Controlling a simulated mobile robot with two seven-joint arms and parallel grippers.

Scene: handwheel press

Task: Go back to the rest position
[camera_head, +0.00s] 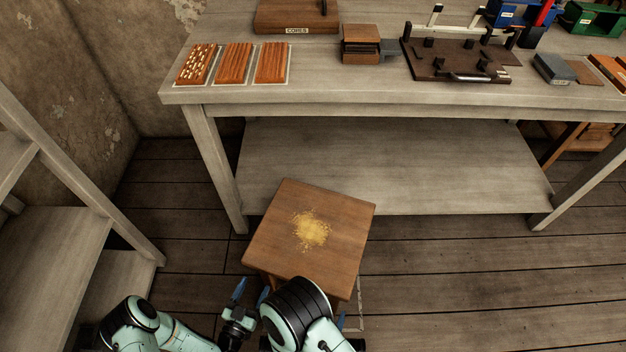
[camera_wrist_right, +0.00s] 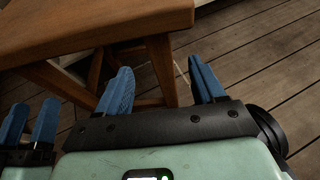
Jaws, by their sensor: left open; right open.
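My left gripper (camera_head: 251,291) is low in the head view, at the near left corner of a small wooden stool. Its two blue fingers are apart with nothing between them. Its blue fingers also show at the left edge of the right wrist view (camera_wrist_right: 30,118). My right gripper (camera_wrist_right: 162,82) is open and empty in the right wrist view, its blue fingers wide apart, below the stool's top and in front of its legs. In the head view my arm hides most of it; only a blue fingertip shows.
The stool (camera_head: 345,215) carries a pile of yellow grains (camera_head: 311,229). Behind it stands a long workbench (camera_head: 330,95) with brown slabs (camera_head: 235,63), a dark fixture (camera_head: 455,62) and boxes. Grey shelving (camera_head: 60,240) stands at left. Plank floor (camera_head: 470,285) is clear at right.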

